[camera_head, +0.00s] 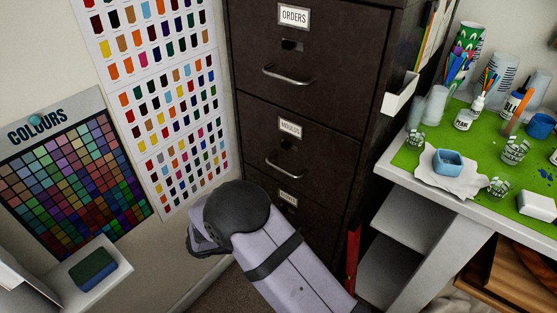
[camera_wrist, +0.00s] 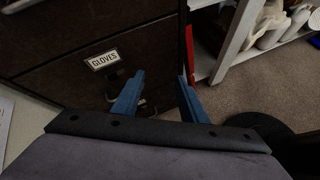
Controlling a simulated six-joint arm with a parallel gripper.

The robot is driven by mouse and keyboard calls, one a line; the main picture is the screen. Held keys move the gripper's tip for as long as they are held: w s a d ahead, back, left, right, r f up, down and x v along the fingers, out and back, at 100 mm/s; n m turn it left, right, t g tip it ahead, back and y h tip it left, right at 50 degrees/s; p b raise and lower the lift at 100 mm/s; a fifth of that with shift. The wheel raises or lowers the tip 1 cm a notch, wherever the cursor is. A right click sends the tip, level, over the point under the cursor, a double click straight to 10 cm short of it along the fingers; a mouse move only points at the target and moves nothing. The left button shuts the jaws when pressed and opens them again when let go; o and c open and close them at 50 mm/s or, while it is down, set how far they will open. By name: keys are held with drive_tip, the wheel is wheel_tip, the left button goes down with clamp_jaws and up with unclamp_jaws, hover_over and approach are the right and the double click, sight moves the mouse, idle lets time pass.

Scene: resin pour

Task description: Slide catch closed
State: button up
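A dark filing cabinet (camera_head: 335,90) has stacked drawers, each with a label and a metal handle. A small catch plate (camera_head: 291,45) sits under the ORDERS label, and another (camera_head: 290,154) under the MOULDS label. The GLOVES label (camera_wrist: 104,60) shows in the wrist view, with dark hardware below it partly hidden by a finger; I cannot tell how its catch is set. My gripper (camera_wrist: 160,76) is open, its two blue fingers apart and nothing seen between them, in front of the lower cabinet. In the head view my arm hides the fingers and the lower drawers.
A green-topped bench (camera_head: 410,160) with cups, brushes and a blue mould (camera_head: 448,163) stands at the right, with open shelves below. A red object (camera_head: 352,258) stands beside the cabinet. Colour charts hang on the left wall.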

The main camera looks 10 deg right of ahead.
drive_tip(key=w+a+r+n+t+h, duration=0.1)
drive_tip(key=w+a+r+n+t, duration=0.2)
drive_tip(key=w+r, duration=0.6)
drive_tip(key=n+t+h, duration=0.2)
drive_tip(key=n+t, duration=0.2)
drive_tip(key=t, duration=0.1)
approach(284, 146)
drive_tip(key=shift+p+x, duration=0.35)
drive_tip(key=shift+x, duration=3.45)
